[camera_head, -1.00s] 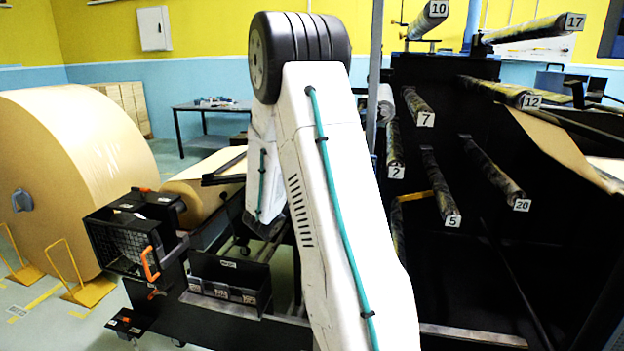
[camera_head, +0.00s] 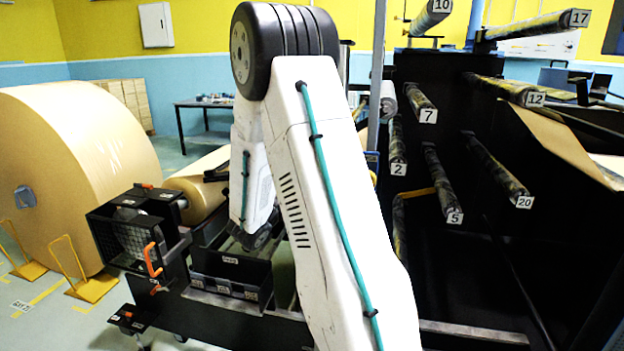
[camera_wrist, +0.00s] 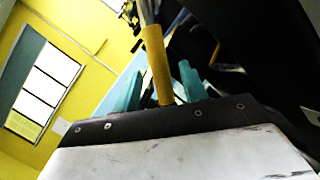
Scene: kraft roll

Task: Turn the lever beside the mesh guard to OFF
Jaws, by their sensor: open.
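The mesh guard (camera_head: 132,238) is a black-framed box with a wire front, at the left end of the black machine in the head view. An orange handle (camera_head: 152,260) stands upright at its right front edge; it looks like the lever. Its ON/OFF marks are too small to read. My gripper is hidden behind my arm in the head view. In the wrist view my gripper (camera_wrist: 158,86) shows two teal fingers spread apart. A yellow bar appears between them in the picture; I cannot tell how far beyond them it is. The lever cannot be made out in the wrist view.
A black bin with labels (camera_head: 228,288) stands right of the guard. A large kraft roll (camera_head: 75,180) is at the left, with yellow floor stands (camera_head: 92,288) in front. Numbered rollers (camera_head: 490,165) jut out at the right. A table (camera_head: 205,104) is behind.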

